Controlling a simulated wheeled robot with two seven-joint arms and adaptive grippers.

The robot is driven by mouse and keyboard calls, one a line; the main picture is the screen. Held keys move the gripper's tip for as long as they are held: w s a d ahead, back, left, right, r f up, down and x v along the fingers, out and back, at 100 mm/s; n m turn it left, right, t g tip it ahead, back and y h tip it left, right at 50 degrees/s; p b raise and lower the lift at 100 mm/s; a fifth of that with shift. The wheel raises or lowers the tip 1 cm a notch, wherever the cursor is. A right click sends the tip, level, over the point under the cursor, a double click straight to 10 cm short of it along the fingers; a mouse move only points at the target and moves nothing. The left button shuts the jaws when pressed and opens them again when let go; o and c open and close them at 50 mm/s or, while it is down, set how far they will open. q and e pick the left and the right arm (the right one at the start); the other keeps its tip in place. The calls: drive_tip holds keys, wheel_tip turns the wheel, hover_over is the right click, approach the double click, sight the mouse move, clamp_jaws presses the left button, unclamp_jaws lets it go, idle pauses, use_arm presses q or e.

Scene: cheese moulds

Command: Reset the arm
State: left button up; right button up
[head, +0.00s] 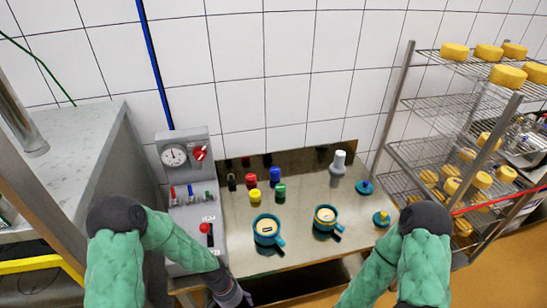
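My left arm (181,240), in a green padded sleeve with a dark elbow, reaches from the left in front of the grey control box. Its dark wrist end and part of my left gripper (240,297) show at the bottom edge, low in front of the bench; the fingers cannot be made out. My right arm (426,265), also green with a dark elbow, bends down to the bottom edge at right of centre. My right gripper is out of the frame. No held object is visible.
A metal bench (300,250) carries two teal moulds (267,230) (326,218), teal lids (364,187) (381,219), small coloured pieces and a grey-white bottle (338,163). A control box (184,155) with gauge stands left. A wire rack (460,105) with yellow cheeses stands right.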

use_arm(q)
drive_tip(key=s+f+n+t+b, duration=0.1)
drive_tip(key=s+f+n+b, duration=0.2)
drive_tip(key=f, duration=0.5)
drive_tip(key=s+d+f+n+t+b, duration=0.1)
drive_tip(key=s+f+n+b, duration=0.3)
drive_tip(key=f+b, duration=0.3)
drive_tip(key=shift+s+d+f+h+b, duration=0.2)
drive_tip(key=shift+s+f+h+b, duration=0.25)
drive_tip(key=shift+s, duration=0.3)
